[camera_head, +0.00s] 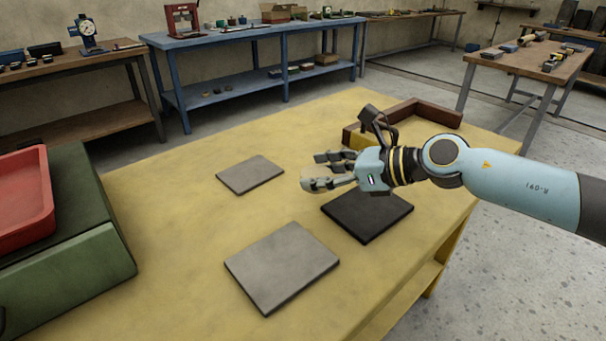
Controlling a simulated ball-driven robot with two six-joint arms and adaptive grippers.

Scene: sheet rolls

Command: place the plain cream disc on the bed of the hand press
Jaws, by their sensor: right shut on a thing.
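My right gripper (320,171) reaches in from the right over the yellow table, left of and above the black slab (368,215). It is shut on a thin pale cream piece (309,172), which looks like the cream disc. The fingers hide most of it, so its full outline does not show. No hand press stands out clearly on the yellow table. A small red frame (182,20) on the far blue bench looks like a press, but I cannot tell if it is the one. My left gripper is not in view.
On the yellow table (165,240) lie a small grey slab (251,174) and a larger one (282,266). A brown corner rail (420,108) stands behind my right arm. A green block (85,215) with a red tray (25,197) fills the left. Bare tabletop lies between.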

